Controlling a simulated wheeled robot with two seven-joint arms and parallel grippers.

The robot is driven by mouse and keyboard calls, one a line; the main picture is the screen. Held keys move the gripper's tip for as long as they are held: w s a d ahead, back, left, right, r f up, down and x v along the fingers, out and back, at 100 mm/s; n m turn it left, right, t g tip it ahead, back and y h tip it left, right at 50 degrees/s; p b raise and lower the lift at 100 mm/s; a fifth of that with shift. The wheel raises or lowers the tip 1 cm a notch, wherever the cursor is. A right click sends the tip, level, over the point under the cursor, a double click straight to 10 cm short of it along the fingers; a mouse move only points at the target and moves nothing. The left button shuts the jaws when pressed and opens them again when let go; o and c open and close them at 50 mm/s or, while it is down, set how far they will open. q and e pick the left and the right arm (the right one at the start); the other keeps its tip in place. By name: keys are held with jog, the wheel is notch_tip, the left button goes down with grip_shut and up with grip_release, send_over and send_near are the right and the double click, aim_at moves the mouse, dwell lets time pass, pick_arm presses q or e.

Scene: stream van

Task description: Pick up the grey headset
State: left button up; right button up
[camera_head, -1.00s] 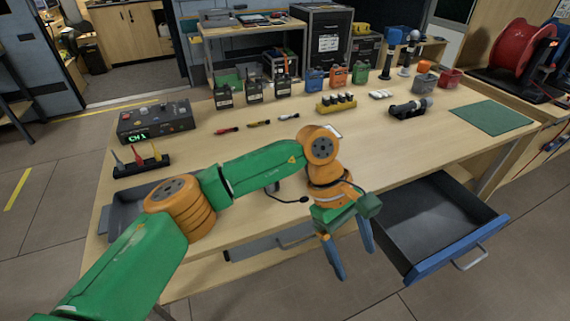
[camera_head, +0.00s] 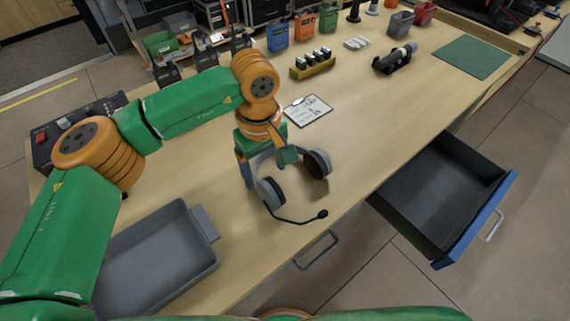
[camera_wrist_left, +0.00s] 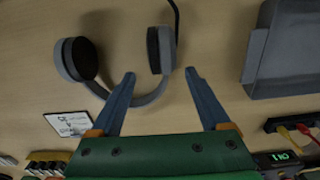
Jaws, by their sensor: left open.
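The grey headset (camera_head: 268,192) lies on the wooden table near its front edge, with two dark-padded ear cups and a thin microphone boom pointing toward the front. It also shows in the left wrist view (camera_wrist_left: 161,52), its band curving toward my gripper. My left gripper (camera_head: 268,174) is open, above the headset's band side. In the left wrist view its two fingers (camera_wrist_left: 160,75) point at the headset, one on each side of the right-hand ear cup and its end of the band. Contact cannot be told. The gripper hides part of the band in the head view. My right gripper is not in view.
A grey tray (camera_head: 207,248) lies left of the headset. A clipboard (camera_head: 308,111) lies behind it. An open drawer (camera_head: 455,240) juts out at the right front. A yellow battery holder (camera_head: 313,68) and radios stand farther back. The table right of the headset is clear.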

aim_at(265, 180)
pick_arm(q)
jog(key=f, duration=0.2)
jog(key=f+p, duration=0.1)
jog(key=f, duration=0.1)
jog(key=shift+s+a, duration=0.1)
jog(key=shift+s, duration=0.15)
jog(key=shift+w+f, duration=0.1)
jog(key=shift+f, duration=0.05)
grip_shut()
